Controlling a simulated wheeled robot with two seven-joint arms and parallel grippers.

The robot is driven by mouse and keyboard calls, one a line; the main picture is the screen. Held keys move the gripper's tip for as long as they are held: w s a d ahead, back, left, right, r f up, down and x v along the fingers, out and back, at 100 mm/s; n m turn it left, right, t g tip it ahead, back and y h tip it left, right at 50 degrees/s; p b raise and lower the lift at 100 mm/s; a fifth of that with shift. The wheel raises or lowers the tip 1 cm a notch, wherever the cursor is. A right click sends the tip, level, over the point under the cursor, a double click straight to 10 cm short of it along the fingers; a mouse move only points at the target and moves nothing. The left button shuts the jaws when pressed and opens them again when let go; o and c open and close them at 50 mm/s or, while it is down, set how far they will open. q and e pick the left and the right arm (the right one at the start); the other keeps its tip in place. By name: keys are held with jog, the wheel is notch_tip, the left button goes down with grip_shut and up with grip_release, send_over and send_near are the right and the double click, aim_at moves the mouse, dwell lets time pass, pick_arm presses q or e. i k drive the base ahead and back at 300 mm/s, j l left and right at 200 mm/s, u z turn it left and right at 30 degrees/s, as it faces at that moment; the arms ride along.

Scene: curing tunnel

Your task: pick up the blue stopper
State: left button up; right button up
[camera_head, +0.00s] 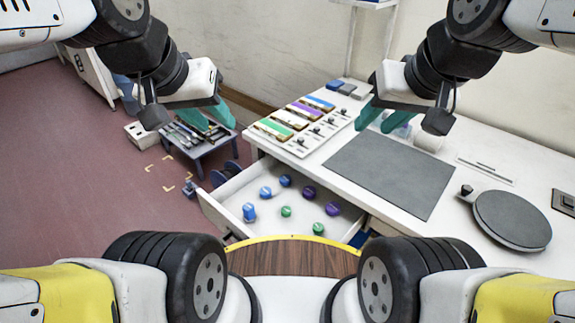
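Several small stoppers lie in an open white drawer (229,203) below the table. Three look blue: one at the drawer's left side (249,212), one behind it (265,192) and one at the back (285,181). Two purple stoppers (308,192) and two green stoppers (286,211) lie beside them. My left gripper (220,126) has teal fingers apart, empty, up and left of the drawer in the picture. My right gripper (373,127) also has its teal fingers apart, over the table's back part, with nothing seen between them.
The white table (310,170) carries a rack with coloured strips (292,120), a dark grey mat (390,172) and a round grey disc (512,220). A low dark stand (205,145) with parts is left of the drawer. The drawer is open at the top.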

aim_at(285, 181)
jog(key=k+j+z, duration=0.2)
jog(key=j, duration=0.2)
jog(key=j+z, duration=0.25)
jog(key=j, duration=0.2)
jog(key=k+j+z, duration=0.2)
jog(key=j, duration=0.15)
jog(key=k+j+z, duration=0.2)
jog(key=j, duration=0.15)
jog(key=j+z, duration=0.35)
jog(key=j, duration=0.2)
jog(key=j+z, duration=0.35)
jog(key=j, duration=0.25)
jog(key=i+j+z, duration=0.5)
jog(key=j, duration=0.15)
jog(key=i+j+z, duration=0.2)
jog(key=j, duration=0.15)
jog(key=k+l+u, duration=0.1)
jog(key=l, duration=0.2)
jog(key=k+l+u, duration=0.25)
jog(key=l, duration=0.35)
jog(key=k, duration=0.1)
